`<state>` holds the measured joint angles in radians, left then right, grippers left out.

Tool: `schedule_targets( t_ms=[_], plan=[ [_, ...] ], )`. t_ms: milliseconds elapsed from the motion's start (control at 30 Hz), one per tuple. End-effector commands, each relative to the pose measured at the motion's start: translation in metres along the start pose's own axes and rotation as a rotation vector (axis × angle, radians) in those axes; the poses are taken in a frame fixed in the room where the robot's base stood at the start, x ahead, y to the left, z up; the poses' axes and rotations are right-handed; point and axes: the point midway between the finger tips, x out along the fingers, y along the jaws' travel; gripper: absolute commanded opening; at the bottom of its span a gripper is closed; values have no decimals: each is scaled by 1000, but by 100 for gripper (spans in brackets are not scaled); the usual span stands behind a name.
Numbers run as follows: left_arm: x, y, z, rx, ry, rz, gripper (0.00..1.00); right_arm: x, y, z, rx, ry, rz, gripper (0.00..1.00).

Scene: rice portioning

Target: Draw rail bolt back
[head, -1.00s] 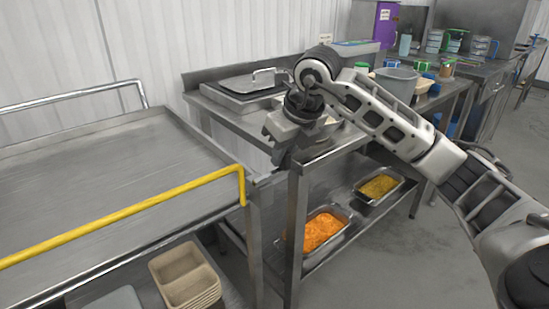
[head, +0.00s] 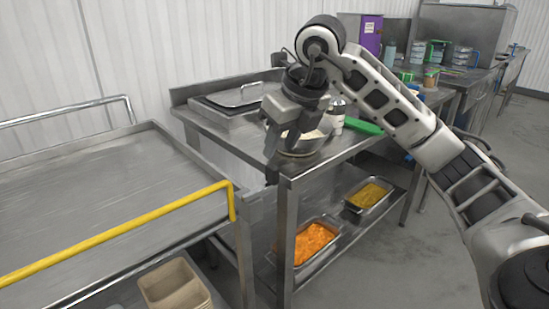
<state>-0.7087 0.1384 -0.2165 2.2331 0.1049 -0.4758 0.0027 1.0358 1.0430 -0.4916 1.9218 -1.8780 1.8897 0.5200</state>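The yellow rail (head: 120,231) runs along the near side of the steel cart (head: 95,190) and bends down at its right end. No separate bolt can be made out on it. My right gripper (head: 271,172) points down by the front left corner of the steel table (head: 340,148), to the right of the rail's bent end and apart from it in the picture. It is seen from the side and dark, so its finger gap is unclear. My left gripper is not in view.
A steel bowl (head: 312,145) with pale contents stands on the table behind my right gripper. A lidded pan (head: 235,95) sits further back. Trays of orange food (head: 312,243) and yellow food (head: 368,194) are on the lower shelf. Tan containers (head: 172,287) sit below the cart.

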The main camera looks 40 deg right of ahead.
Motion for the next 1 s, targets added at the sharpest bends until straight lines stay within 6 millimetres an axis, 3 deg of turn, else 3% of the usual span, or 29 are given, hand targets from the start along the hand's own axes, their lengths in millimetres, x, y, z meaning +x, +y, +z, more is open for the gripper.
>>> schedule_targets(
  t_ms=[33,200,400,1000],
  plan=[
    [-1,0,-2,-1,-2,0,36,-16,0,2,-1,-6,-1,38],
    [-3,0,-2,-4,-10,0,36,-53,0,1,-1,-5,0,38],
    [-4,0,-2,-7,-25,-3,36,-79,0,1,0,-1,-2,38],
    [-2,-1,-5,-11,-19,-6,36,-84,0,0,0,1,0,38]
  ],
)
